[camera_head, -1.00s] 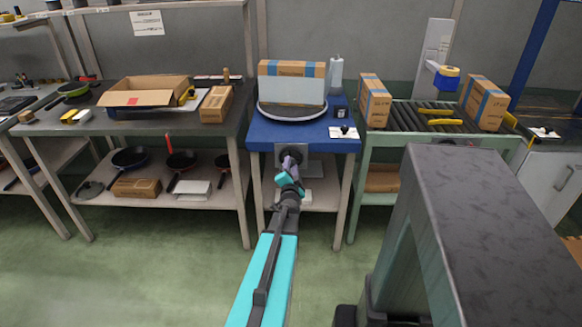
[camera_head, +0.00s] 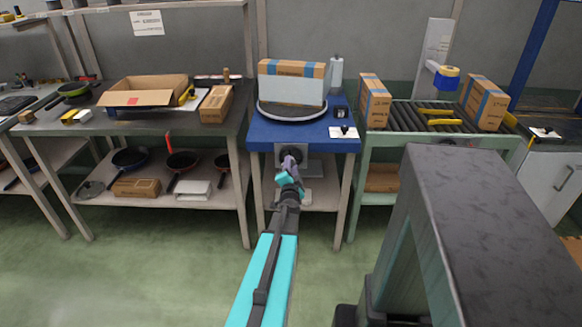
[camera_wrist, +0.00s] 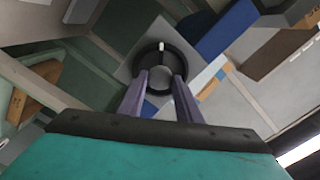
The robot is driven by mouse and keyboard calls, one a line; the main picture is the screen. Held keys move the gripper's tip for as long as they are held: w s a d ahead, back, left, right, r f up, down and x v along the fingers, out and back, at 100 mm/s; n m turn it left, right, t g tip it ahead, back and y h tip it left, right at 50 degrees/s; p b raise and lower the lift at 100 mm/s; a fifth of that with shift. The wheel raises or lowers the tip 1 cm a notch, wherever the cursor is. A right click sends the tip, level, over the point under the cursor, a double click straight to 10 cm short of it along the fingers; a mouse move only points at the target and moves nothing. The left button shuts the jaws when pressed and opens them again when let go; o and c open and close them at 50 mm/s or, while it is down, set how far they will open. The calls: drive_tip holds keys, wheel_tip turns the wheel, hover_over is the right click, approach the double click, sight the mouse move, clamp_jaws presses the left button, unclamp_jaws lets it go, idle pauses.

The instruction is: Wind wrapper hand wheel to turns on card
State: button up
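The hand wheel (camera_wrist: 148,51) is a dark ring with a grey hub and a small white mark at its top, on a grey plate in the wrist view. In the head view the wheel (camera_head: 291,152) is on the front of the blue wrapper table (camera_head: 262,133), partly covered by my gripper (camera_head: 289,164). My gripper's two purple fingers (camera_wrist: 161,78) are apart, one on each side of the hub; I cannot tell whether they press on it. A box wrapped in pale film (camera_head: 291,90) stands on the round turntable (camera_head: 292,117). The card (camera_head: 343,132) lies at the table's right front; its writing is unreadable.
A roller conveyor (camera_head: 437,116) with cartons is on the right. A workbench (camera_head: 130,122) with an open carton (camera_head: 146,98) is on the left, with pans on its lower shelf. A dark grey block-shaped structure (camera_head: 480,220) fills the right foreground. Green floor is free at the left front.

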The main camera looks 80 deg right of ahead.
drive_tip(key=o, duration=0.4)
drive_tip(key=shift+a, duration=0.1)
drive_tip(key=shift+s+a+p, duration=0.3)
drive_tip(key=shift+a+p, duration=0.45)
drive_tip(key=shift+a, duration=1.5)
drive_tip(key=shift+s+a+p, duration=0.3)
drive_tip(key=shift+a+p, duration=0.45)
drive_tip(key=shift+a, duration=1.45)
drive_tip(key=shift+s+a+p, duration=0.3)
drive_tip(key=shift+a+p, duration=0.45)
drive_tip(key=shift+a, duration=1.5)
drive_tip(key=shift+w, duration=0.1)
